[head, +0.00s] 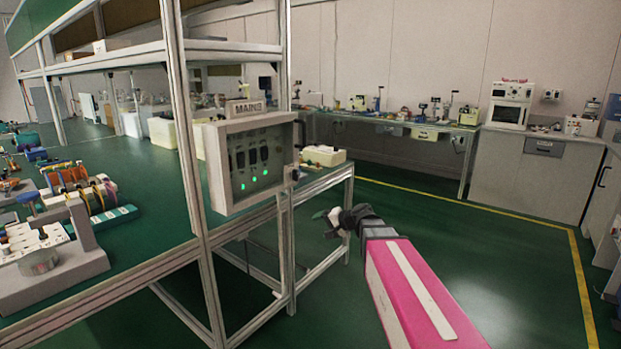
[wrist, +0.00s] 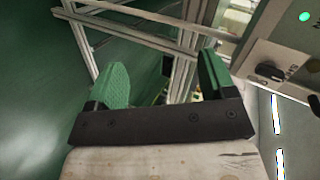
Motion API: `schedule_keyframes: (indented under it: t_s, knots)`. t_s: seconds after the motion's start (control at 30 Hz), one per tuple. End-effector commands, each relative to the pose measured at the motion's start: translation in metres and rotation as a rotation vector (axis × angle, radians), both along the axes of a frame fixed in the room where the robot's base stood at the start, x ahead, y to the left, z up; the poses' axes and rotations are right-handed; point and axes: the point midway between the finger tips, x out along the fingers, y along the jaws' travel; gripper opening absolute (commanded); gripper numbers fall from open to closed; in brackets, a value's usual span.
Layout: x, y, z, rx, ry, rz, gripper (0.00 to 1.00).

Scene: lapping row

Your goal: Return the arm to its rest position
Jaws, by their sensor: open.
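My arm, with a pink link, reaches forward from the lower right in the head view. My gripper (head: 328,217) is at its far end, in front of the bench frame and below and right of the grey control box (head: 253,160) labelled MAINS. In the wrist view my gripper (wrist: 160,85) shows two green finger pads spread apart with nothing between them. Metal frame bars show beyond the fingers. The control box (wrist: 285,60) also shows at the upper right of the wrist view, with a lit green lamp and a dark knob, apart from the fingers.
The green-topped bench (head: 150,215) on a metal frame (head: 185,130) fills the left, with colourful reels (head: 85,190) and a grey fixture (head: 45,265). A rear bench (head: 400,124) holds instruments. Green floor (head: 500,255) with a yellow line lies open at right.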

Motion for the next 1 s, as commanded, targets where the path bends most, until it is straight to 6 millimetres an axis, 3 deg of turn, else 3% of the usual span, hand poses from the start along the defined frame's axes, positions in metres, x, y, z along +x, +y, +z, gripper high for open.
schedule_keyframes:
  t_s: [0.03, 0.2, 0.43, 0.63, 1.0]
  knots:
    - [-0.020, -0.006, -0.022, -0.078, 0.028, 0.025, 0.77]
    - [-0.076, -0.037, -0.092, -0.374, 0.135, 0.117, 0.77]
    - [-0.152, -0.094, -0.159, -0.752, 0.293, 0.237, 0.77]
    - [-0.191, -0.131, -0.182, -0.959, 0.383, 0.300, 0.77]
    - [-0.199, -0.140, -0.185, -1.010, 0.404, 0.314, 0.77]
